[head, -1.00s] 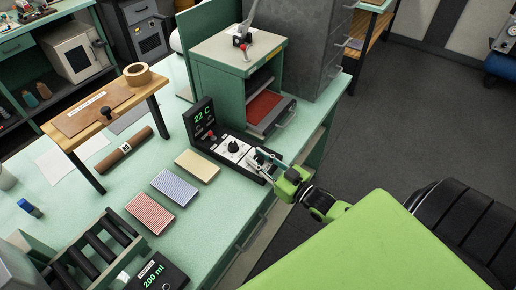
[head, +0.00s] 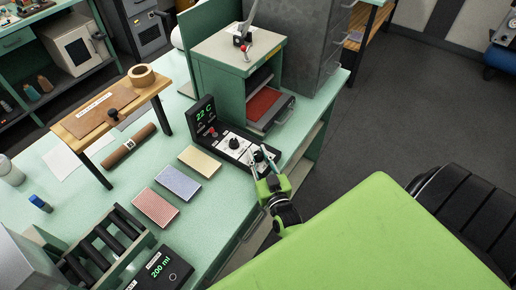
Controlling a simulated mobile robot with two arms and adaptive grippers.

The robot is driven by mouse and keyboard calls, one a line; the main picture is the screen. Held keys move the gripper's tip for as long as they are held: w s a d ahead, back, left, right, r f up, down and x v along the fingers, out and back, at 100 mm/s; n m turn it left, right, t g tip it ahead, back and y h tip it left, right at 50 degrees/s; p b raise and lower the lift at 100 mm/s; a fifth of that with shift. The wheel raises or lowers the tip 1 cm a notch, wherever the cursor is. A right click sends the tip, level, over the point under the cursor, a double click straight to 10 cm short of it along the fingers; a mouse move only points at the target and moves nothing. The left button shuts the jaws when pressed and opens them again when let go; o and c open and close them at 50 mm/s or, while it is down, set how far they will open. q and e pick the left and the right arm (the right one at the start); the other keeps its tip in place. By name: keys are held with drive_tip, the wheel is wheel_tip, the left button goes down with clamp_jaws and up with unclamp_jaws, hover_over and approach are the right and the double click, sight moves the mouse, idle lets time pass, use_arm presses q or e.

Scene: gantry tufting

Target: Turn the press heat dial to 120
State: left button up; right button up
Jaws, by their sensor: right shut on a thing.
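The press control box (head: 205,114) stands on the green bench in front of the press (head: 237,81), its upright display reading 22 C. Its low panel carries a red-topped switch (head: 212,131) and a black knob (head: 234,143) on a white plate. At the panel's right end, my right gripper (head: 263,157) is shut on the press heat dial, with its fingers hiding most of the dial and its scale. I cannot read the dial's setting. My left gripper is not in view.

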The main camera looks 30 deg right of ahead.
idle(0.3)
drive_tip(key=o, duration=1.1)
drive_tip(key=shift+s+a, duration=0.15)
drive_tip(key=shift+s, duration=0.35)
drive_tip(key=v, duration=1.1)
